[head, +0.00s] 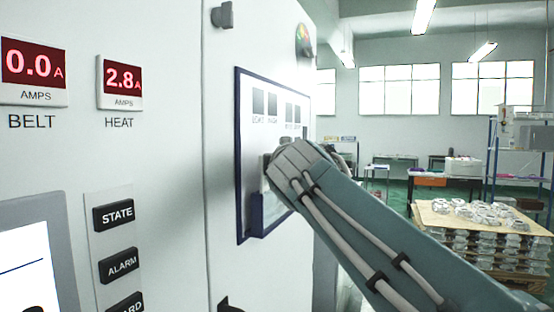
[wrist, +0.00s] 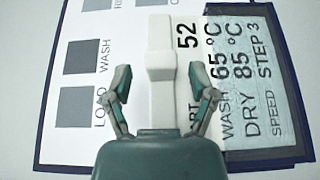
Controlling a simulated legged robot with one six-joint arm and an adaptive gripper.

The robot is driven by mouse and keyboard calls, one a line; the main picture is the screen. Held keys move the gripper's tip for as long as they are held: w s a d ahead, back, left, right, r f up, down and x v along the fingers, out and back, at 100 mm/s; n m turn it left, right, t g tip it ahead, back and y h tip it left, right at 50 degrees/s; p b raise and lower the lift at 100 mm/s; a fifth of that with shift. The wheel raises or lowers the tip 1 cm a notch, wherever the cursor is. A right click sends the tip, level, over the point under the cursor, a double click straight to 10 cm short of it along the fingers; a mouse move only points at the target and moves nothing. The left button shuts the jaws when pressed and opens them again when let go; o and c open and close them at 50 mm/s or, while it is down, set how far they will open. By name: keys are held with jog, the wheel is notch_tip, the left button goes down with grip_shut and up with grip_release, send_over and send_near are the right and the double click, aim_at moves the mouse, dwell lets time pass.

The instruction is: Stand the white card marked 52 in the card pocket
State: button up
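The white card marked 52 (wrist: 188,55) shows in the wrist view with its print turned sideways, and a raised white grip (wrist: 160,68) runs along its upper edge. Its lower printed part looks greyer, as if behind the pocket front. I cannot tell how deep it sits. The card pocket (wrist: 294,110) shows as a dark blue border; in the head view the pocket (head: 256,216) is at the foot of the blue-framed board. My gripper (wrist: 160,80) is open, one finger on each side of the grip, with gaps visible. My arm hides most of this in the head view.
The board (head: 241,120) with grey squares labelled LOAD and WASH hangs on the white cabinet (head: 165,35). A latch (head: 222,15) juts out above. A pallet of castings (head: 480,214) stands away at right.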

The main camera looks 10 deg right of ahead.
jog(key=shift+s, duration=0.1)
jog(key=s+a, duration=0.2)
jog(key=s, duration=0.9)
jog(key=shift+s, duration=0.35)
jog(key=shift+f, duration=0.1)
